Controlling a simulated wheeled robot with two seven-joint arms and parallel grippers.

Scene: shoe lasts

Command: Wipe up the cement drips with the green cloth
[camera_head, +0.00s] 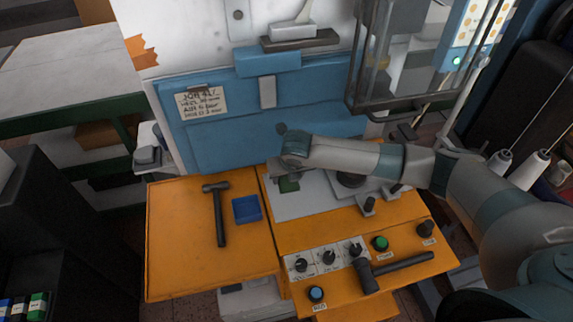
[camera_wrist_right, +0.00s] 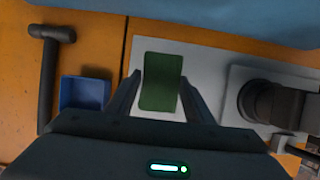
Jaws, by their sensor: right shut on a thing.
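The green cloth (camera_head: 289,184) is at the grey plate (camera_head: 310,202) on the orange bench. It also shows as a dark green rectangle in the right wrist view (camera_wrist_right: 161,80). My right gripper (camera_head: 284,173) is over the plate, partly hidden by its own wrist in the head view. In the right wrist view its fingers (camera_wrist_right: 160,88) are on either side of the cloth, shut on it. I cannot tell whether the cloth touches the plate. I cannot make out any cement drips. My left gripper is not in view.
A blue tray (camera_head: 247,209) and a hammer (camera_head: 218,212) lie left of the plate. A dark round fixture (camera_wrist_right: 265,103) stands to its right. Knobs (camera_head: 329,257) and a second hammer (camera_head: 395,270) are in front. A blue panel (camera_head: 270,140) rises behind.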

